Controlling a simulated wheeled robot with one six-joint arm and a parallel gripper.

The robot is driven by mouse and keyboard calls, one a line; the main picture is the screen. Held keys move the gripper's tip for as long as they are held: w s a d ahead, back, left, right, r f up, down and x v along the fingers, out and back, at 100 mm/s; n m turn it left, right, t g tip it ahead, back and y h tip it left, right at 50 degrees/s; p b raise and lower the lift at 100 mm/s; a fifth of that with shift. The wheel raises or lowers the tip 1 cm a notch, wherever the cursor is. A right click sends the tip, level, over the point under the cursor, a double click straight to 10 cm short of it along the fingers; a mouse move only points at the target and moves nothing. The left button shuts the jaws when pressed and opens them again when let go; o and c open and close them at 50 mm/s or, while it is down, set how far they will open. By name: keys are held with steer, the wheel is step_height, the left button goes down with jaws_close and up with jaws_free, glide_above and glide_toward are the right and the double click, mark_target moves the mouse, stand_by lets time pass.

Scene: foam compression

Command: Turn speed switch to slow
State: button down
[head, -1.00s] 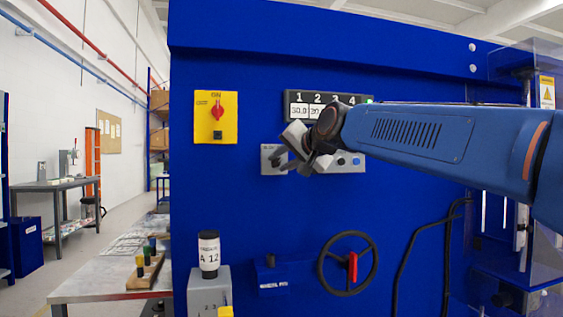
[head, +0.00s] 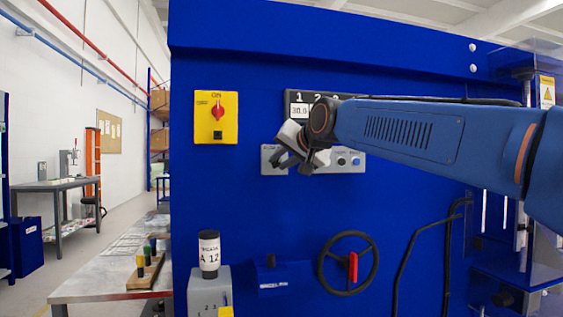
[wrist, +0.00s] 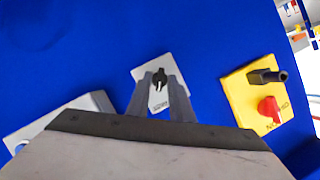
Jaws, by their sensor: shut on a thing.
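The speed switch (wrist: 160,78) is a small black knob on a light grey plate (wrist: 150,70) on the blue machine front. In the wrist view it sits between the tips of my gripper (wrist: 160,80), whose two grey fingers are shut on it. In the head view my gripper (head: 285,158) is at the grey plate (head: 268,165), and the knob is mostly hidden behind the fingers. The lettering on the plate is too small to read, so the switch's setting is unclear.
A yellow plate with a red ON switch (head: 218,112) is to the left. A grey button panel (head: 350,160) is just right of my gripper. A numbered display (head: 299,98) is above, partly covered by my arm. A black handwheel (head: 335,282) is below.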

steer(key=shift+s+a+r+n+h, duration=0.1)
steer(key=shift+a+n+h, duration=0.15)
steer(key=shift+n+h, duration=0.75)
steer(key=n+h, duration=0.2)
steer(key=n, duration=0.1)
steer(key=shift+a+n+t, duration=0.2)
steer(key=shift+n+t, duration=0.1)
steer(key=shift+s+a+n+t+h, duration=0.1)
steer(key=shift+n+t+h, duration=0.3)
steer(key=shift+n+h, duration=0.6)
steer(key=shift+a+f+n+t+h, duration=0.15)
steer(key=shift+n+t+h, duration=0.3)
steer(key=shift+n, duration=1.05)
steer(key=c, duration=1.9)
jaws_free()
